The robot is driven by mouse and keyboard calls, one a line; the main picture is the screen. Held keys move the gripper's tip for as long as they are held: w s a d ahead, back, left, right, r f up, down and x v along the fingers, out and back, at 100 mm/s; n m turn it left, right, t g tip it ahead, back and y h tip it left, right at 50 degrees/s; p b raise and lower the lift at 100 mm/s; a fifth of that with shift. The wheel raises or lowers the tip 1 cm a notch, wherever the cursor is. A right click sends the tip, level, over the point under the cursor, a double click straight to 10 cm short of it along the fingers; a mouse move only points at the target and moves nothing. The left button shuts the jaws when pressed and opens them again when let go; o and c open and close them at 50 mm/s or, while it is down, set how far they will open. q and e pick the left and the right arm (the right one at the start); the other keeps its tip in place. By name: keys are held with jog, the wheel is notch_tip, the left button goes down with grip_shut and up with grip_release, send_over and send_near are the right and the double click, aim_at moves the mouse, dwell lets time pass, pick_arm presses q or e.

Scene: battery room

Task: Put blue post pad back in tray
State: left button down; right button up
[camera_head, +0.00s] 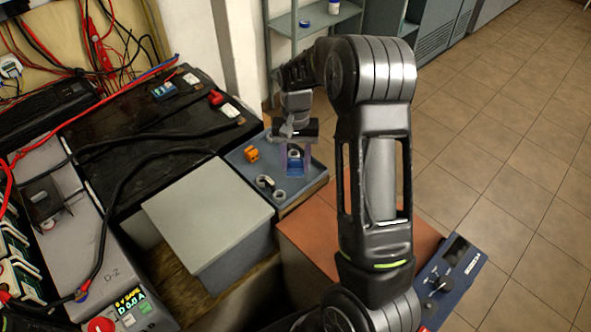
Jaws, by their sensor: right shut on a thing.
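My right gripper (295,165) reaches down over the blue-grey tray (315,178), beyond the grey box. It is shut on a small blue piece, which looks like the blue post pad (295,166), seen between the fingers. The pad is low over the tray; I cannot tell whether it touches the floor of the tray. An orange piece (251,155) sits at the tray's left side. Several small grey rings and clamps (265,183) lie near its front. My left gripper is not in view.
A black battery (150,130) with cables stands left of the tray. A grey box (207,215) stands in front of it, and a reddish-brown surface (310,232) at right. A blue device (452,275) sits at lower right. Tiled floor is clear at right.

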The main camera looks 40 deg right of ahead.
aim_at(296, 171)
jog(key=shift+f, duration=0.15)
notch_tip(296, 171, down, 4)
jog(key=shift+r, duration=0.25)
jog(key=shift+f, duration=0.15)
jog(key=o, duration=1.3)
